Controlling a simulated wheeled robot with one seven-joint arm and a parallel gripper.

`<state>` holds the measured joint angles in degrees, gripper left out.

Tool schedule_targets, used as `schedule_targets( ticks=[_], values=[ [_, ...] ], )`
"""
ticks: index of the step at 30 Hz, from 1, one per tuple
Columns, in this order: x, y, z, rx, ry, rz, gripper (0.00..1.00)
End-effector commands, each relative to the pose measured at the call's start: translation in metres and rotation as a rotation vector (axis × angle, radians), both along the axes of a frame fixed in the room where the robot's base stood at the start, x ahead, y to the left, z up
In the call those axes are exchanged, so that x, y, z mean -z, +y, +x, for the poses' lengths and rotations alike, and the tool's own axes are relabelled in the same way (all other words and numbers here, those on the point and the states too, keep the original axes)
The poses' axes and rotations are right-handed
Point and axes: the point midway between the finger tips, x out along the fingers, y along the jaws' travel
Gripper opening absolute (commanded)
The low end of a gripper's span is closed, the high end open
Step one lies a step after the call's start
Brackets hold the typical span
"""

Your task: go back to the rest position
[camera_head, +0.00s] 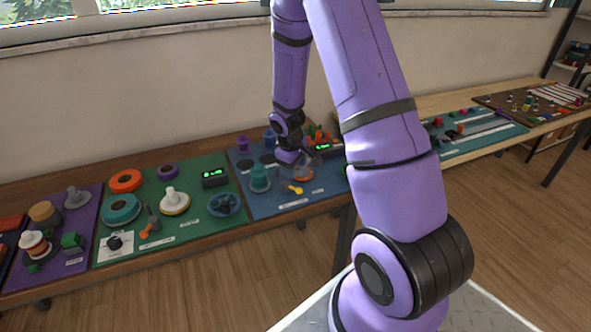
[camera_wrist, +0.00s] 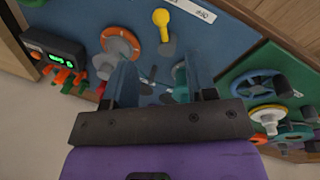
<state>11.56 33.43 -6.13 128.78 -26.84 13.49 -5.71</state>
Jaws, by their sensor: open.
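My gripper (camera_head: 303,163) hangs over the blue mat (camera_head: 270,207) on the long table, at the end of my purple arm. In the wrist view my gripper (camera_wrist: 160,72) has its two blue-grey fingers apart, with nothing between them but the mat below. An orange disc (camera_wrist: 120,43) lies by the left finger. A teal part (camera_wrist: 180,82) is partly hidden behind the right finger. A yellow part (camera_wrist: 162,22) lies on the mat beyond the fingertips, and it also shows in the head view (camera_head: 295,189).
A black box with green digits (camera_wrist: 55,48) and several orange pegs (camera_wrist: 68,78) stand beside the disc. A green mat (camera_head: 190,237) with spools and rings lies to the left in the head view, and a purple mat (camera_head: 85,225) farther left. My arm hides part of the table.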

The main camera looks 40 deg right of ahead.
Motion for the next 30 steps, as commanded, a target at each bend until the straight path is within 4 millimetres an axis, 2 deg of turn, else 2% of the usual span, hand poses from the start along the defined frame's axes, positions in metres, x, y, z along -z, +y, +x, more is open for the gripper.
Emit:
schedule_targets(
  ticks=[13, 17, 20, 26, 30],
  values=[
    [0.000, 0.000, 0.000, 0.001, 0.000, 0.000, 0.51],
    [-0.009, 0.002, 0.001, 0.005, -0.010, -0.001, 0.51],
    [-0.031, 0.007, 0.001, 0.019, -0.030, -0.004, 0.51],
    [-0.098, 0.027, -0.006, 0.064, -0.093, -0.005, 0.51],
    [-0.144, 0.042, -0.018, 0.094, -0.137, 0.003, 0.51]
  ],
)
